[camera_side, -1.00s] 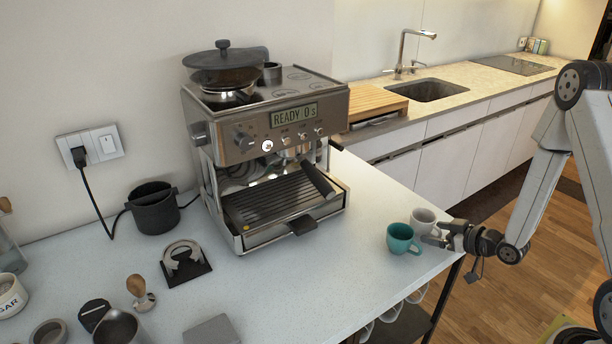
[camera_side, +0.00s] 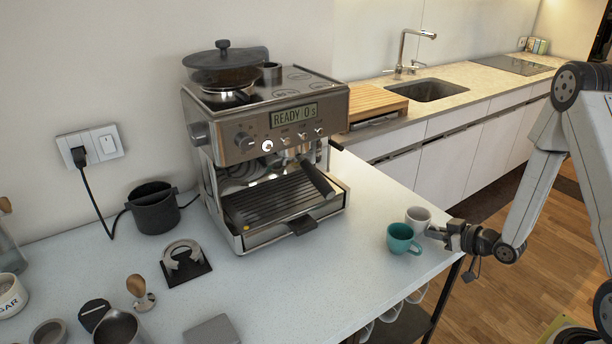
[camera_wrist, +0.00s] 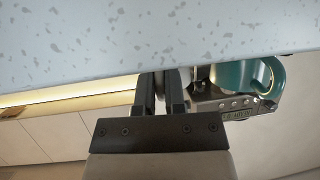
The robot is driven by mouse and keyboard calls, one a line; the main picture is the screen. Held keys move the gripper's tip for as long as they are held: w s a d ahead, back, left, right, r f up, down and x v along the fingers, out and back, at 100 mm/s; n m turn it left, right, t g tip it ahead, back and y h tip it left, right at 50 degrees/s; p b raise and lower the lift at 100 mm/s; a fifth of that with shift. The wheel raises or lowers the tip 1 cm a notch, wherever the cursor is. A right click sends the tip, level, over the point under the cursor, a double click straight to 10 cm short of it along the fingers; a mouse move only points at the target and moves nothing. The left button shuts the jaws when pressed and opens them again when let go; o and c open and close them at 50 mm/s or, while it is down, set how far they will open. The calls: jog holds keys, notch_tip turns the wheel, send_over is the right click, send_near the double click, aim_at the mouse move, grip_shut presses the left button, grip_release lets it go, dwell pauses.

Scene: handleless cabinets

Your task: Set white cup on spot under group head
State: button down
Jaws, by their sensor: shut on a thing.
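The white cup (camera_side: 418,216) stands upright at the right edge of the counter, just behind the teal cup (camera_side: 401,239). My gripper (camera_side: 436,231) reaches in from the right and is shut on the white cup, apparently at its handle. In the wrist view, my fingers (camera_wrist: 163,88) are close together, and only a pale sliver of the white cup (camera_wrist: 198,74) shows beside them. The espresso machine (camera_side: 262,140) stands left of the cups. Its slatted drip tray (camera_side: 272,201) lies bare under the group head, where a black-handled portafilter (camera_side: 318,178) sticks out forward.
The teal cup is very close to the white cup; it also shows in the wrist view (camera_wrist: 232,76). The counter (camera_side: 345,235) between cups and machine is clear. A knock box (camera_side: 153,209) and tamping stand (camera_side: 184,262) are left of the machine. More cups hang below the counter.

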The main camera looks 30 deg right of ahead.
aim_at(436, 226)
jog(key=shift+r, duration=0.15)
jog(key=shift+r, duration=1.85)
jog(key=shift+a, duration=0.15)
jog(key=shift+w+a+r+m+h, duration=0.5)
jog(key=shift+w+a+m+h, duration=0.5)
jog(key=shift+a, duration=1.6)
jog(key=shift+w+a+r+m+h, duration=0.55)
jog(key=shift+w+a+h, duration=0.55)
jog(key=shift+a, duration=1.55)
jog(key=shift+w+a+r+m+h, duration=0.4)
jog(key=shift+w+a+m+h, duration=0.7)
jog(key=shift+a, duration=1.5)
jog(key=shift+w+a+r+m+g+h, duration=1.15)
jog(key=shift+w+a, duration=1.3)
jog(key=shift+a, duration=2.8)
jog(key=shift+m+h, duration=0.25)
jog(key=shift+m, duration=0.15)
jog(key=shift+w+d+f, duration=0.1)
jog(key=shift+w+f, duration=0.05)
jog(key=shift+w, duration=2.15)
jog(key=shift+w+a+f, duration=0.1)
jog(key=shift+w+f, duration=0.1)
jog(key=shift+w, duration=2.1)
jog(key=shift+w+d+f, duration=0.1)
jog(key=shift+w+f, duration=0.05)
jog(key=shift+w, duration=2.15)
